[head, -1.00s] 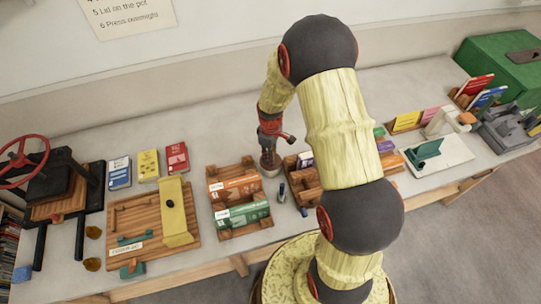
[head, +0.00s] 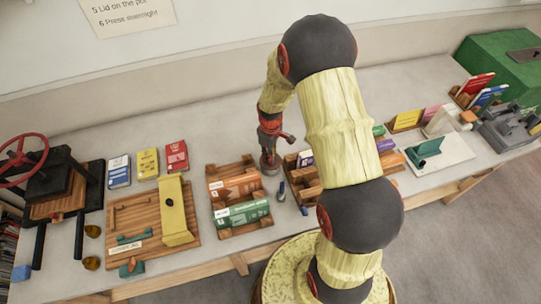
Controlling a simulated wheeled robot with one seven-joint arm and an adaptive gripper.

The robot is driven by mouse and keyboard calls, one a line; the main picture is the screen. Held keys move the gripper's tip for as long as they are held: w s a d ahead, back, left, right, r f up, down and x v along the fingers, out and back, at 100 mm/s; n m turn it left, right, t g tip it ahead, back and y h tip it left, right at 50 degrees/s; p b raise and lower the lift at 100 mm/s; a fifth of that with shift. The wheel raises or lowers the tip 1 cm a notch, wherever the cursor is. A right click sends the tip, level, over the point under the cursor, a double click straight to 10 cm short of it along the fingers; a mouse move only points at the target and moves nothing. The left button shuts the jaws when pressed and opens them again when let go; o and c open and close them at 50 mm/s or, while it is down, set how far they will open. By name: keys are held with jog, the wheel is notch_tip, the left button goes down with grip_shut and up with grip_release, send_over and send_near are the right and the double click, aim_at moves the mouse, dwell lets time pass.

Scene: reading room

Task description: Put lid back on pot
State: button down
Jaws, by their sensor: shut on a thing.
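My gripper (head: 268,152) points down at the middle of the table, between two wooden book racks. It is shut, and what it holds is small and mostly hidden by the fingers; by its place it looks to be the lid. A small greyish round pot (head: 270,168) stands on the table right under the fingertips. Whether the lid touches the pot's rim, and whether it sits level, I cannot tell from this view.
A wooden rack with orange and green books (head: 238,200) stands close on the left. Another rack (head: 303,180) stands on the right, partly behind my arm. A small dark upright tool (head: 282,190) stands just in front of the pot. The table behind the pot is clear.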

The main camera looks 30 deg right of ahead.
jog(key=shift+f, duration=0.2)
dwell(0.5)
jog(key=c, duration=1.6)
grip_release()
jog(key=shift+c, duration=0.2)
jog(key=shift+r+p, duration=2.8)
jog(key=shift+r, duration=1.7)
